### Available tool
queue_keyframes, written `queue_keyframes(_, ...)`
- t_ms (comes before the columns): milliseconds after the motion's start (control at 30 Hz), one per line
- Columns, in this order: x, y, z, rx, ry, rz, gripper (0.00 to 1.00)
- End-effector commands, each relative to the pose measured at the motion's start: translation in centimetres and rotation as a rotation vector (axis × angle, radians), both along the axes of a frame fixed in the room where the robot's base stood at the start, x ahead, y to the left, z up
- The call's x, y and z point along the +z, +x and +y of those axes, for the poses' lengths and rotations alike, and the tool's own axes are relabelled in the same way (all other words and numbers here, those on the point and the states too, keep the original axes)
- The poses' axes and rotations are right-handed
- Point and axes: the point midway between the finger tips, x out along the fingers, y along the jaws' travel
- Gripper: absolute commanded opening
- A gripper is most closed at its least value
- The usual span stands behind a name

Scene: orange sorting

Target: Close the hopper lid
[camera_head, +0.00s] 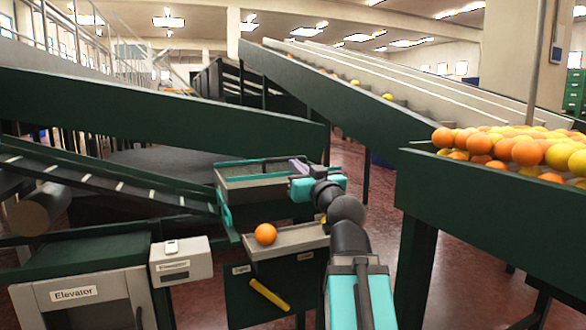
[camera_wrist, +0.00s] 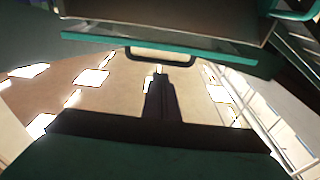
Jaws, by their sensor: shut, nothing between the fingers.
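A grey bin with a teal rim, which looks like the hopper (camera_head: 265,182), stands mid-picture in the head view. In the wrist view a teal-edged panel (camera_wrist: 170,40) crosses the top, with a dark loop handle (camera_wrist: 190,60) below its edge; I cannot tell for sure that this is the lid. My gripper (camera_wrist: 158,72) is a dark silhouette, shut and empty, its tips close to the handle; I cannot tell if they touch. In the head view my arm reaches to the bin's right side, and the fingers are hard to make out.
An orange (camera_head: 265,233) lies on a grey ledge in front, above a yellow handle (camera_head: 270,295). An Elevator cabinet (camera_head: 80,295) stands at lower left. A green bin (camera_head: 480,195) heaped with oranges and yellow fruit is close on the right. Sloping conveyors cross behind.

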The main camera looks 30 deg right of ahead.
Motion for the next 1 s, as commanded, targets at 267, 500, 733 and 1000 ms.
queue_keyframes(267,-1.0,-1.1,0.3,0.001,-0.001,-0.001,0.00)
queue_keyframes(500,-1.5,-2.0,0.5,0.001,-0.001,-0.002,0.00)
queue_keyframes(733,-2.0,-2.9,0.6,0.001,-0.001,-0.002,0.00)
queue_keyframes(1000,-2.5,-3.9,0.9,0.002,0.000,-0.002,0.00)
